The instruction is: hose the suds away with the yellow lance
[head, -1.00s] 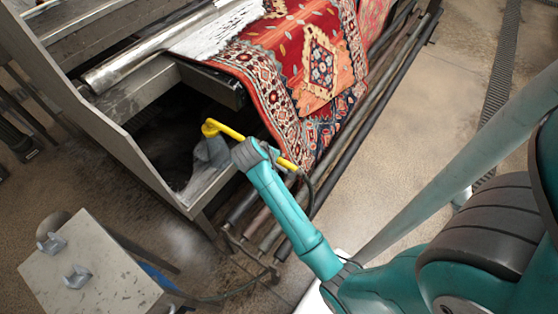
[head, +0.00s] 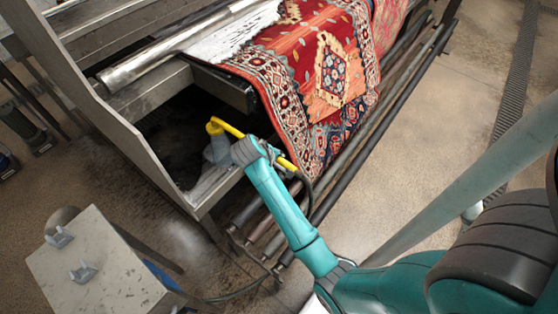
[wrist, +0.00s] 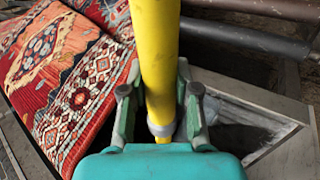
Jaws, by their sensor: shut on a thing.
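The yellow lance (head: 229,129) runs across the front of my gripper (head: 248,152) in the head view, its bent end to the left over the dark opening under the machine bed. A pale grey shape hangs below that end; I cannot tell if it is spray or a part. In the wrist view the lance (wrist: 160,50) stands between the fingers of my gripper (wrist: 161,112), which is shut on it. White suds (head: 228,38) lie on the far left part of the red patterned rug (head: 300,75). The lance end is apart from them, nearer my side.
The metal machine frame (head: 130,137) stands at left, with a roller (head: 150,60) along its bed. Several long bars (head: 375,135) run beside the rug. A metal stand (head: 92,262) with two grey brackets is at lower left. The floor at right is clear, with a drain (head: 514,85).

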